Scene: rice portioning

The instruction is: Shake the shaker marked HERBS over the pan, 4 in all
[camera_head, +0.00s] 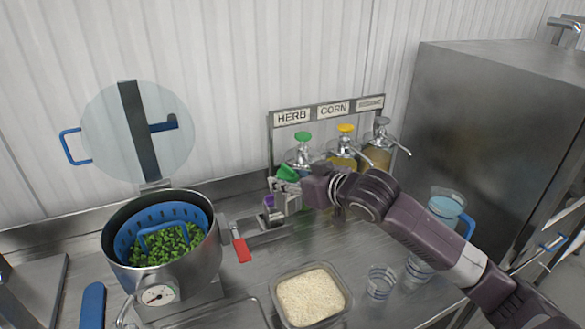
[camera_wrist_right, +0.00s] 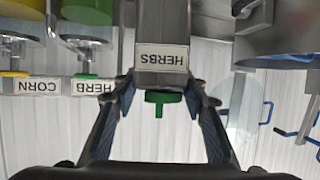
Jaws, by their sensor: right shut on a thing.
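My right gripper (camera_head: 283,196) is shut on the HERBS shaker. In the right wrist view the shaker (camera_wrist_right: 161,58) is a grey body with a HERBS label and a green knob, held between both fingers. In the head view only its green top (camera_head: 288,173) shows clearly above the fingers; the rest is mostly hidden. The pan (camera_head: 192,262) is a deep steel pot with a gauge, standing to the left of the gripper and apart from it. A blue basket (camera_head: 125,238) with green pieces sits inside it. My left gripper is not in view.
The pot's round clear lid (camera_head: 100,130) stands open behind it. Dispensers under the HERB sign (camera_head: 292,117) and CORN sign (camera_head: 333,108) stand behind my right arm. A rice tray (camera_head: 345,303), a blue-handled jug (camera_head: 446,207) and a red handle (camera_head: 243,250) are on the counter.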

